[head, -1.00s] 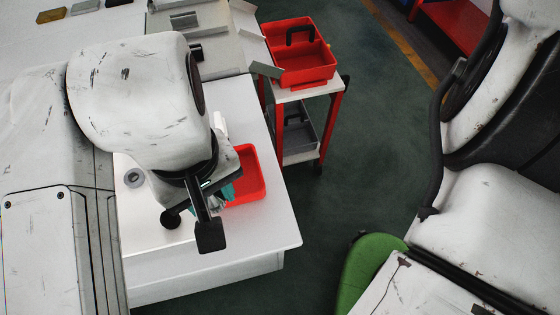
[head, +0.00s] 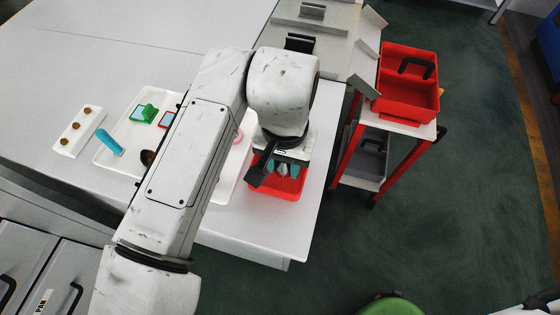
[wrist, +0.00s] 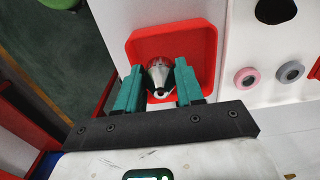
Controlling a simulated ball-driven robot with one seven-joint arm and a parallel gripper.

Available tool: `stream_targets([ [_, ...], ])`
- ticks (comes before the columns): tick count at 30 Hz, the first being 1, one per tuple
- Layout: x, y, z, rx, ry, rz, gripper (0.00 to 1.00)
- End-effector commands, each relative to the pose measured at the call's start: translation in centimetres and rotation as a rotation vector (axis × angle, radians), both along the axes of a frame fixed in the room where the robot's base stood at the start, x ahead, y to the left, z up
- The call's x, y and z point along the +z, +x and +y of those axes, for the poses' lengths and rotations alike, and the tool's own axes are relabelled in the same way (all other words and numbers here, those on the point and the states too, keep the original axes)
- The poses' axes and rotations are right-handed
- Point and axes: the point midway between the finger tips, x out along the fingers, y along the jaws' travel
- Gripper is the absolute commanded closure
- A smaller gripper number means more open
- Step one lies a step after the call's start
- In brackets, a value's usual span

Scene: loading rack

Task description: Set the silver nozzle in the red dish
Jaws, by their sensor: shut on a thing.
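The red dish (head: 291,190) lies on the white table near its right end. In the wrist view, the dish (wrist: 200,38) is a square, rounded tray under and beyond my fingers. My gripper (head: 282,169), with teal fingers, is over the dish. In the wrist view, my gripper (wrist: 158,88) is shut on the silver nozzle (wrist: 161,76), a shiny cone with its narrow end towards the camera. The nozzle lies within the dish's outline there. I cannot tell whether it touches the dish floor. In the head view, my arm hides part of the dish.
A white tray (head: 108,160) left of my arm holds a teal object (head: 109,142) and a green part (head: 144,113). Pink (wrist: 245,77) and grey (wrist: 283,72) rings lie beside the dish. A red caddy (head: 407,90) stands on a cart to the right.

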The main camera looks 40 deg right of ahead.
Motion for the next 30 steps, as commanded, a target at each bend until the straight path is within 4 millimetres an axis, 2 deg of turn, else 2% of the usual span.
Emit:
stream_targets([
  [3, -1.6, 1.3, -0.5, -0.001, -0.001, 0.001, 0.93],
  [6, -2.4, 2.0, -0.8, 0.000, 0.000, -0.001, 0.93],
  [12, -3.4, 2.7, -1.1, 0.000, 0.000, 0.000, 0.93],
  [19, -6.3, 2.7, -1.0, 0.001, 0.000, 0.000, 0.93],
  [30, -6.8, 2.7, -1.0, 0.001, -0.001, -0.001, 0.93],
])
